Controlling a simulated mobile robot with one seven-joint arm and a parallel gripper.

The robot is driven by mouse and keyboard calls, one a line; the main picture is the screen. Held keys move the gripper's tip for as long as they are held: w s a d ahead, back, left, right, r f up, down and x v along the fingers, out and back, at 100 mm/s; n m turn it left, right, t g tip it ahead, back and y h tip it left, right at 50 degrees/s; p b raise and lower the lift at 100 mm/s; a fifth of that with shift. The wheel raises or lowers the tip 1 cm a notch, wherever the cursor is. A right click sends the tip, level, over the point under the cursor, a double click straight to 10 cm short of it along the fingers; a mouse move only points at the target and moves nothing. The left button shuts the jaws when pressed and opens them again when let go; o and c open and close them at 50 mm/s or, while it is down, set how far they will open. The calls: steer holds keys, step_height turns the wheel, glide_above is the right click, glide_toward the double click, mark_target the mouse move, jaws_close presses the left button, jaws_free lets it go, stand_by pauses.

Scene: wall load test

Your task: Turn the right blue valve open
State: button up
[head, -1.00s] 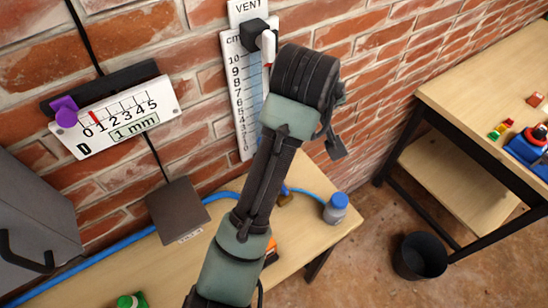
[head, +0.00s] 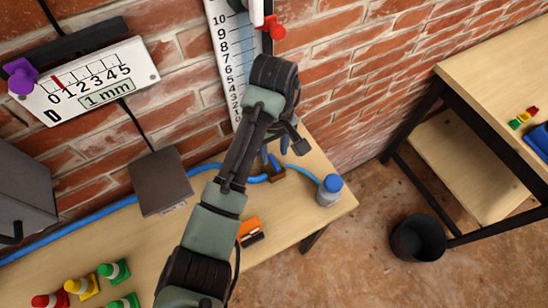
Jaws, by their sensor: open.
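A blue valve handle (head: 273,161) shows on a brown-yellow fitting (head: 277,175) in the blue hose (head: 305,172), near the bench's back edge. The arm partly covers this area, so I cannot tell the handle's exact angle or whether another valve is hidden. My gripper (head: 294,144) is open, just above and right of the blue handle in the picture. It appears apart from the handle, but the depth between them is hard to judge.
A blue-capped bottle (head: 330,190) stands at the bench's right end. An orange device (head: 250,232) lies beside my arm. Several cones, one green (head: 114,271), stand front left. A black bin (head: 418,238) stands on the floor.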

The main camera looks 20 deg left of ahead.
mark_target(274, 161)
steer(key=shift+f, duration=1.7)
jaws_close()
